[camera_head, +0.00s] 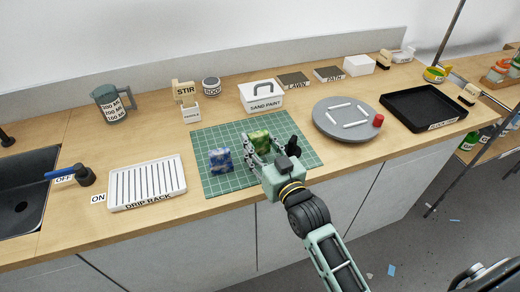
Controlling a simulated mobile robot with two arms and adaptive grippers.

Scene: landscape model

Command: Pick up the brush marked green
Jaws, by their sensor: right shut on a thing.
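My right gripper (262,152) is over the green cutting mat (215,185), with its fingers shut around a green patterned block (260,140). I cannot tell whether the block touches the mat. A blue-and-white patterned block (221,160) sits on the mat to the left of the gripper, apart from it. I cannot make out a brush marked green. My left gripper is not in view.
A white drip rack (147,183) and sink (25,200) are at the left. Behind the mat stand the STIR holder (184,92) and SAND PAINT box (261,97). A grey turntable (330,133) and black tray (424,108) are right.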

